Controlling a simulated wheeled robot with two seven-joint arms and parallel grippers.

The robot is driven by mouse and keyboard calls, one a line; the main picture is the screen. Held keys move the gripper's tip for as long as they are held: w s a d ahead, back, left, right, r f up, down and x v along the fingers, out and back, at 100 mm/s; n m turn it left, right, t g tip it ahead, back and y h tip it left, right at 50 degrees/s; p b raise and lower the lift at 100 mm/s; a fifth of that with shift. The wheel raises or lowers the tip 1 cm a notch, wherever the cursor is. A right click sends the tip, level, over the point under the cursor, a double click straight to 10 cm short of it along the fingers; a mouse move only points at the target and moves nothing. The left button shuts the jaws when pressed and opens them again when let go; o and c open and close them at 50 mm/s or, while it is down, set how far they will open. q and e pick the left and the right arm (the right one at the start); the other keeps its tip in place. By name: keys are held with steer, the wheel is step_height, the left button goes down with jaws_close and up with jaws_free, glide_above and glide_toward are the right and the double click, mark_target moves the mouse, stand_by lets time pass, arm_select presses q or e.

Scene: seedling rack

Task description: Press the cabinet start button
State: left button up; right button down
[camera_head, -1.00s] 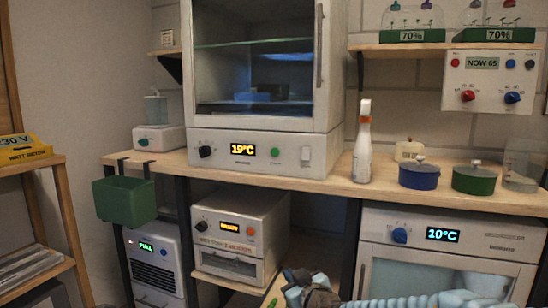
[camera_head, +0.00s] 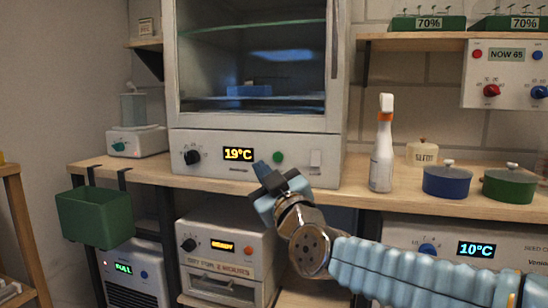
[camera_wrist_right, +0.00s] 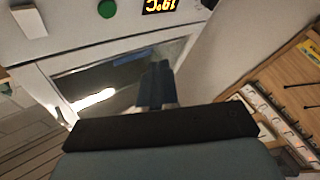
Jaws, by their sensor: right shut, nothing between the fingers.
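The cabinet (camera_head: 258,152) stands on the wooden bench with its glass door above a white control panel. The green start button (camera_head: 278,157) is on that panel, right of the orange 19°C display (camera_head: 238,154). My right gripper (camera_head: 264,172) is shut and empty, just in front of the panel, a little left of and below the button. No contact shows. In the right wrist view the button (camera_wrist_right: 107,9) is at the top, beside the display (camera_wrist_right: 160,5), and the shut fingers (camera_wrist_right: 157,85) are at the middle. My left gripper is not in view.
A white spray bottle (camera_head: 382,150) and blue pot (camera_head: 447,181) stand on the bench to the right. A dark knob (camera_head: 192,157) and a white switch (camera_head: 315,161) flank the display and button. A green bin (camera_head: 95,217) hangs at the left.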

mark_target(278, 157)
steer(key=shift+w+d, duration=0.45)
steer(key=shift+w, duration=0.95)
steer(key=shift+w+d, duration=0.45)
steer(key=shift+w, duration=0.95)
steer(key=shift+w+d, duration=0.45)
steer(key=shift+w, duration=0.95)
steer(key=shift+w, duration=0.15)
steer(key=shift+w+d, duration=0.15)
steer(key=shift+w, duration=0.15)
steer(key=shift+w+d, duration=0.1)
steer(key=shift+w, duration=0.2)
steer(key=shift+s+b, duration=0.1)
steer(key=shift+b, duration=0.25)
steer(key=shift+s+a+f+b, duration=0.1)
steer(key=shift+s+a+b, duration=0.1)
steer(key=shift+s+b, duration=0.3)
steer(key=shift+s, duration=0.15)
